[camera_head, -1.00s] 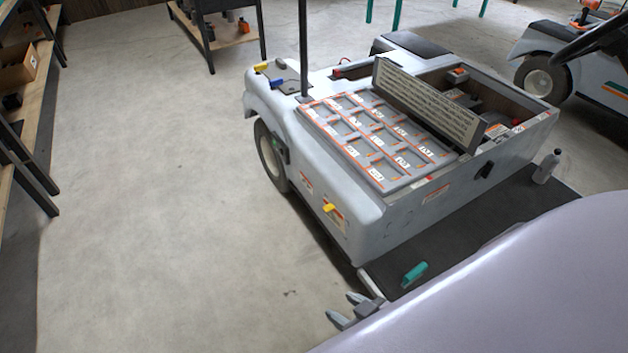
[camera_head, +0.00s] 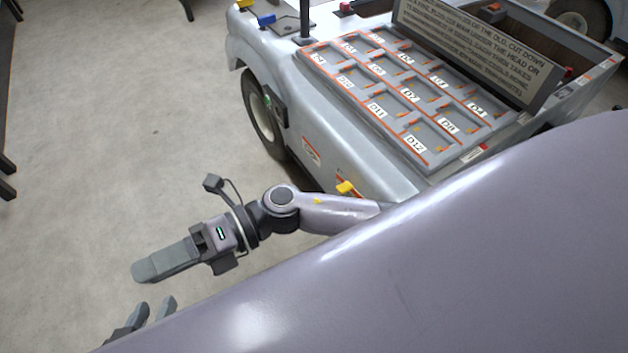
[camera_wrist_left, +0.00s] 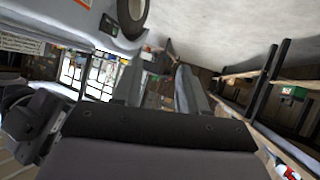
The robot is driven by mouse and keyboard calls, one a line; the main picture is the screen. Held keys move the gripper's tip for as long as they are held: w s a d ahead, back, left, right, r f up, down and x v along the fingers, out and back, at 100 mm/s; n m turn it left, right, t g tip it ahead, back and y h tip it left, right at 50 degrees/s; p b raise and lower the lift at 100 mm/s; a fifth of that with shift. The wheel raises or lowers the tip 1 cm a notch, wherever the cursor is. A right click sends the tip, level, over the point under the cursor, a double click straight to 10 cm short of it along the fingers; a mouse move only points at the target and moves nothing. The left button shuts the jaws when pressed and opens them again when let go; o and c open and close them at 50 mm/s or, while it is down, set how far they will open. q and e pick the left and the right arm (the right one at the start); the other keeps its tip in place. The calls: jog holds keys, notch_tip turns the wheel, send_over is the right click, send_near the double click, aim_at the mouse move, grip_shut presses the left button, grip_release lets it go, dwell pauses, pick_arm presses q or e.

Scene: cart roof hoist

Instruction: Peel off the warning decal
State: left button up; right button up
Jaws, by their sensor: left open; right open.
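The grey cart (camera_head: 330,120) fills the upper right of the head view. A small orange-and-white decal (camera_head: 311,152) is on its side panel behind the wheel. Another label lies beside the yellow-handled part (camera_head: 346,187), mostly hidden behind my right arm; I cannot tell which is the warning decal. My right gripper (camera_head: 137,271) is over the floor left of the cart, apart from it, its fingers overlapping in this view. My left gripper (camera_head: 155,306) is just below it, open and empty. In the left wrist view its two fingers (camera_wrist_left: 161,85) are spread with nothing between them.
A tray of labelled compartments (camera_head: 400,95) and an upright text board (camera_head: 475,55) are on the cart. A wheel (camera_head: 262,115) stands at its near side. Open floor (camera_head: 110,120) lies to the left. Shelving (camera_wrist_left: 270,90) shows at the right of the left wrist view.

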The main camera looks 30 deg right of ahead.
notch_tip(320, 180, down, 10)
jog(key=s+d+n+g+h+b, duration=0.1)
jog(key=d+n+g+h+b, duration=0.15)
jog(key=n+g+h, duration=0.35)
jog(key=n+t+h+b, duration=0.5)
jog(key=n+h+b, duration=0.3)
jog(key=h+b, duration=0.65)
send_over(339, 189)
jog(key=a+p, duration=0.3)
notch_tip(339, 189, down, 10)
jog(key=h, duration=0.3)
jog(key=x, duration=0.2)
jog(key=b+x, duration=0.1)
jog(key=x, duration=0.1)
jog(key=w+b+x, duration=0.1)
jog(key=x, duration=0.1)
jog(key=shift+d, duration=0.2)
jog(key=shift+s+d+f, duration=0.1)
jog(key=shift+d+f, duration=0.05)
jog(key=shift+f, duration=0.15)
pick_arm(q)
jog(key=w+d+f+h, duration=0.1)
jog(key=d+f+h, duration=0.2)
jog(key=d+f, duration=0.2)
notch_tip(339, 189, down, 3)
jog(key=shift+d+f+t, duration=0.15)
jog(key=shift+d+t, duration=0.05)
jog(key=shift+t, duration=0.1)
jog(key=shift+w, duration=0.1)
